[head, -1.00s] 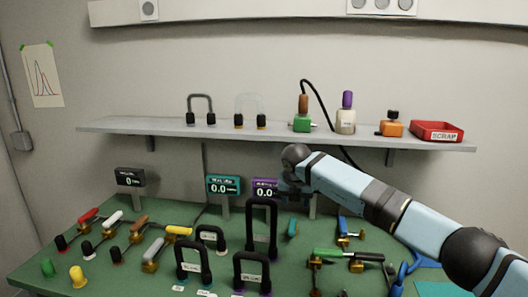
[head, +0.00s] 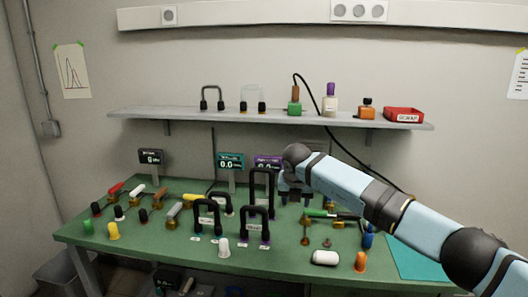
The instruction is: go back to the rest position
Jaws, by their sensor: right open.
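My right arm reaches in from the lower right over the green workbench (head: 150,235). Its dark gripper (head: 295,196) hangs below the wrist, pointing down near the back of the bench, just right of a tall black U-shaped handle (head: 263,178). The gripper is open, and I see nothing held in it. The wrist partly hides a purple-framed display (head: 268,161). My left gripper is out of view.
Several coloured-handled parts crowd the bench's left side, with black U-shaped handles in the middle. A shelf (head: 160,117) above carries bottles and a red scrap tray (head: 404,115).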

